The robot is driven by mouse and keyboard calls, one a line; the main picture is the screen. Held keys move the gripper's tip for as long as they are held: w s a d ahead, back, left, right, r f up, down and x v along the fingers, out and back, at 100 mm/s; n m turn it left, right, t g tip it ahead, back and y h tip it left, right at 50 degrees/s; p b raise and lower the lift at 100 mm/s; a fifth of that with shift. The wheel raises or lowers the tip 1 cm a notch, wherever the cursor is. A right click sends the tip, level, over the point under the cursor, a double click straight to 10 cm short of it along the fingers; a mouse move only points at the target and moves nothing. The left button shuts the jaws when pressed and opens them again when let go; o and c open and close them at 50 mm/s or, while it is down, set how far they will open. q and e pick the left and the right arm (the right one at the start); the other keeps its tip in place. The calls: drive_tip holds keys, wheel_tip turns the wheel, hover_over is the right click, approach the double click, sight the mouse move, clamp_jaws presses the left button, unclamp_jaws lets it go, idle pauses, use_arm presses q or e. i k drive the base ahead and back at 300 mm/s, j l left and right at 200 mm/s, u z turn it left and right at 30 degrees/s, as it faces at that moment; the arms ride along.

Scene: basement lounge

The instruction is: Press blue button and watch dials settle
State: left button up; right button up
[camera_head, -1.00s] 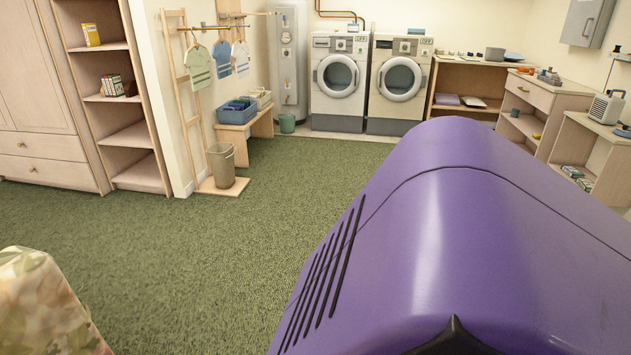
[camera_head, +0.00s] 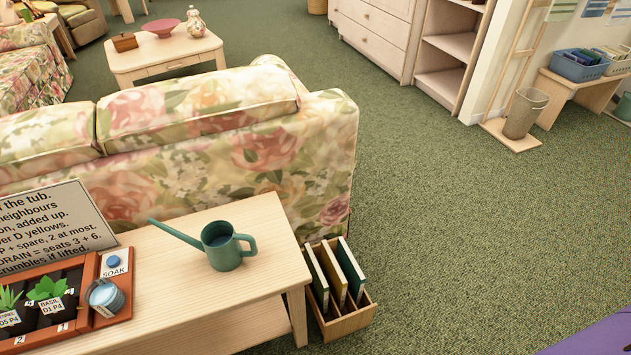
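A round blue button (camera_head: 113,262) sits on a white plate marked "SOAK", at the right end of a terracotta-coloured planter tub (camera_head: 95,320). The tub stands on a pale wooden table (camera_head: 190,295) at the lower left. A small blue-grey cup-like vessel (camera_head: 106,296) sits just below the button plate. Seedlings with labels, "BASIL" (camera_head: 47,290) among them, stand in dark soil left of it. No dials are clearly visible. Neither gripper is in view.
A green watering can (camera_head: 226,248) stands on the table right of the tub, near a text sign (camera_head: 50,225). A floral sofa (camera_head: 230,140) is behind the table. A wooden crate of upright books (camera_head: 345,318) is on the floor at its right. Green carpet (camera_head: 440,220) is open further right.

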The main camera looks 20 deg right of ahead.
sight(112, 262)
drive_tip(key=u, duration=0.7)
